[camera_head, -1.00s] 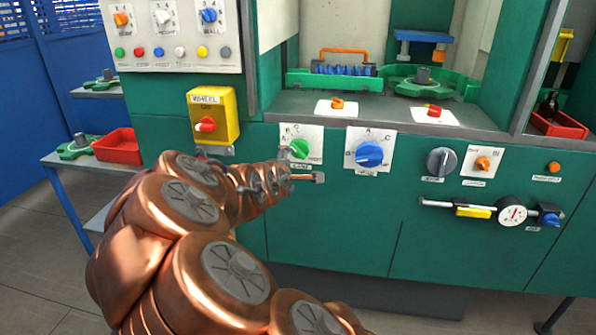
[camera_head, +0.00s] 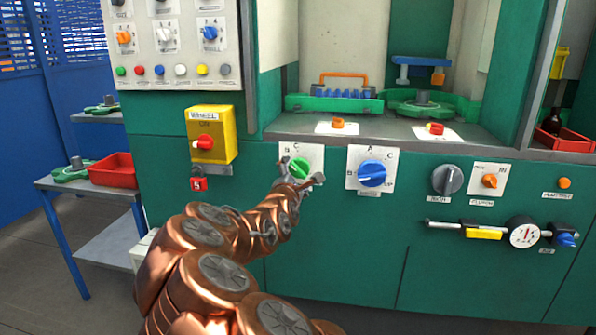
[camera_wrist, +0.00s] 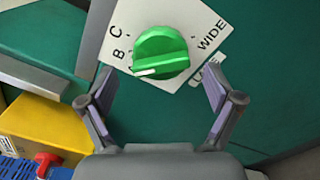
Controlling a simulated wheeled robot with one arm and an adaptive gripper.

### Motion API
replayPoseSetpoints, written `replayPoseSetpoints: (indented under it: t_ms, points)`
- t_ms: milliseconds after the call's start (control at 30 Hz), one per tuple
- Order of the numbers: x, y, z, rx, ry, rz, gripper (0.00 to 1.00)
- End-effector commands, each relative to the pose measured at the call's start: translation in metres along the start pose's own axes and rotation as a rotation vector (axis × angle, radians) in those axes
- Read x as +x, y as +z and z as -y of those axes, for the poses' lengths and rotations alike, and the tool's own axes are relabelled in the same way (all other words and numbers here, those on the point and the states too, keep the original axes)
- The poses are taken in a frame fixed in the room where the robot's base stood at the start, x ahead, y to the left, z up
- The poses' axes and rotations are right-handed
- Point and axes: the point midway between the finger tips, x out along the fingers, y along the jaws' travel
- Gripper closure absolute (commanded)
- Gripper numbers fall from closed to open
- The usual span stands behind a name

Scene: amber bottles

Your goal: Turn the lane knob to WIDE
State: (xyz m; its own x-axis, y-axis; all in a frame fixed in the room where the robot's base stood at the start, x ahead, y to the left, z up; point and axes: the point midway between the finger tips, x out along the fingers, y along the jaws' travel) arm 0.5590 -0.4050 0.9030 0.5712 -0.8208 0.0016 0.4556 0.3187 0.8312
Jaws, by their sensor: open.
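The green lane knob (camera_head: 299,168) sits on a white plate (camera_head: 315,154) on the green machine front. In the wrist view, the knob (camera_wrist: 160,50) has a white mark at its lower left edge, beside a partly hidden letter below B. C and B are printed on the left of the plate and WIDE on the right, away from the mark. My gripper (camera_head: 301,174) is open in front of the knob. In the wrist view, its fingers (camera_wrist: 160,93) are spread to the left and right, just short of the knob, with nothing between them.
A blue knob (camera_head: 372,174) on its own plate is close on the right. A yellow box with a red knob (camera_head: 209,134) stands out on the left. A ledge (camera_head: 385,130) with fixtures runs above. The green panel below is clear.

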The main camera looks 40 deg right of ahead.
Motion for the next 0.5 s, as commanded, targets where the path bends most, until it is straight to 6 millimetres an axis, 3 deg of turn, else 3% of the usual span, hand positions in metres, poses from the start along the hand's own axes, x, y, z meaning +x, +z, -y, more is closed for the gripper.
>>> replayPoseSetpoints:
  t_ms: [200, 500]
  points:
    - [0.024, 0.000, 0.003, 0.002, -0.004, 0.000, 0.10]
    - [0.038, 0.001, 0.001, 0.000, -0.001, 0.000, 0.10]
